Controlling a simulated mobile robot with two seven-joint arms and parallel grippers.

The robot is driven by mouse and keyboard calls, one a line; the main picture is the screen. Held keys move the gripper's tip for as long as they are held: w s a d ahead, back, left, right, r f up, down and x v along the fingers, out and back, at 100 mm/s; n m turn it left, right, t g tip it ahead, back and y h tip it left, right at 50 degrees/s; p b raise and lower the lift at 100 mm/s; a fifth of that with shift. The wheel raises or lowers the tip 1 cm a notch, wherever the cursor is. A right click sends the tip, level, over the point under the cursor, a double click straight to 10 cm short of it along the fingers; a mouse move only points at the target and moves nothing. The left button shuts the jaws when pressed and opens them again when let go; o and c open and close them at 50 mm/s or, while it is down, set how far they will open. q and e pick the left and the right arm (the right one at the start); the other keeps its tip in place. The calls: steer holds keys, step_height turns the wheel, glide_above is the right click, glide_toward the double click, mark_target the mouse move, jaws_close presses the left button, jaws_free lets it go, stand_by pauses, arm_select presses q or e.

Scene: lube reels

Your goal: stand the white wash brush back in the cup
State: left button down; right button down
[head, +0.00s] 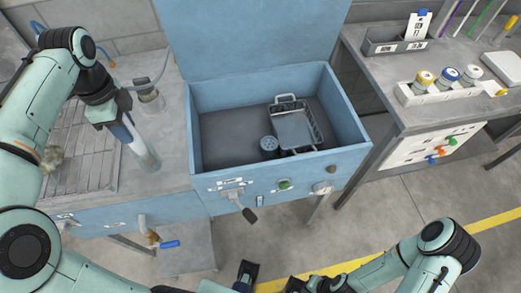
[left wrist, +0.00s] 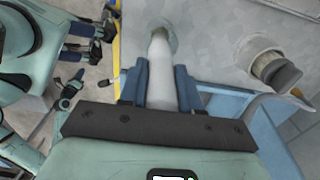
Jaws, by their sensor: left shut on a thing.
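My left gripper (head: 126,133) is at the left bench, its blue fingers pointing down. It is shut on the white wash brush (left wrist: 160,75), which lies between the fingers in the left wrist view.
A blue wash basin (head: 225,145) with a raised lid holds a wire basket (head: 292,128) and a dark round part (head: 269,145). A grey jar (head: 148,97) stands behind the brush near a curved pipe. A drain grid (head: 88,165) lies left. Another bench (head: 400,70) stands right.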

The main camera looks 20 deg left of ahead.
arm_select(q)
steer(key=shift+f+b, duration=0.4)
steer(key=shift+f, duration=0.15)
arm_select(e)
steer(key=shift+s+f, duration=0.1)
steer(key=shift+f, duration=0.25)
arm_select(q)
steer(key=c, duration=0.7)
jaws_free()
